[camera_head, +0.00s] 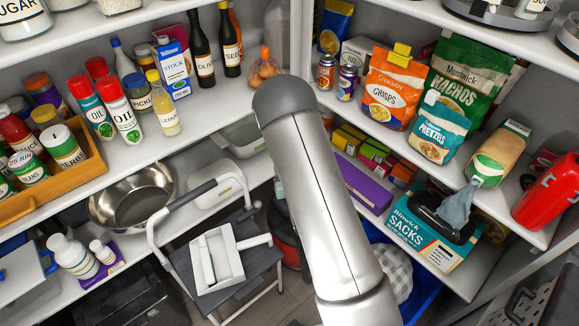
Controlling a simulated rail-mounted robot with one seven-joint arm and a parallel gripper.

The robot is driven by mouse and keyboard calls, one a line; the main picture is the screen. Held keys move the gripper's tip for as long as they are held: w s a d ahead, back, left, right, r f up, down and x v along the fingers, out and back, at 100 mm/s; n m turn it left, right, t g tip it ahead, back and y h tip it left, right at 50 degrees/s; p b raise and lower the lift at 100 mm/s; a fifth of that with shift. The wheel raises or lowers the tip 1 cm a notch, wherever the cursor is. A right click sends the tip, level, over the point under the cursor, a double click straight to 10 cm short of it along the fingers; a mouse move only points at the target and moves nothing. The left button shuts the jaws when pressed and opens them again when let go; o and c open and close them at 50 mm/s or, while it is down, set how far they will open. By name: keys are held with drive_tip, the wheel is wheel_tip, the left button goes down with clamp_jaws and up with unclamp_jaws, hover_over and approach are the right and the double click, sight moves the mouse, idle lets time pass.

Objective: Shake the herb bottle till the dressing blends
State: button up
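A jar with a green-and-white lid and a label that seems to read "HERBS" (64,148) stands in the wooden tray on the left shelf. I cannot tell which of these is the herb bottle, and I see no dressing blending. My arm rises through the middle of the view to a dark rounded joint. My gripper does not show, so what it holds is hidden.
The wooden tray (88,175) holds several jars. Red-capped oil bottles (116,105), a stock carton (174,68) and dark bottles (202,50) crowd the left shelf. A metal bowl (131,196) sits below. Snack bags (392,88) fill the right shelf. A step stool (243,272) stands on the floor.

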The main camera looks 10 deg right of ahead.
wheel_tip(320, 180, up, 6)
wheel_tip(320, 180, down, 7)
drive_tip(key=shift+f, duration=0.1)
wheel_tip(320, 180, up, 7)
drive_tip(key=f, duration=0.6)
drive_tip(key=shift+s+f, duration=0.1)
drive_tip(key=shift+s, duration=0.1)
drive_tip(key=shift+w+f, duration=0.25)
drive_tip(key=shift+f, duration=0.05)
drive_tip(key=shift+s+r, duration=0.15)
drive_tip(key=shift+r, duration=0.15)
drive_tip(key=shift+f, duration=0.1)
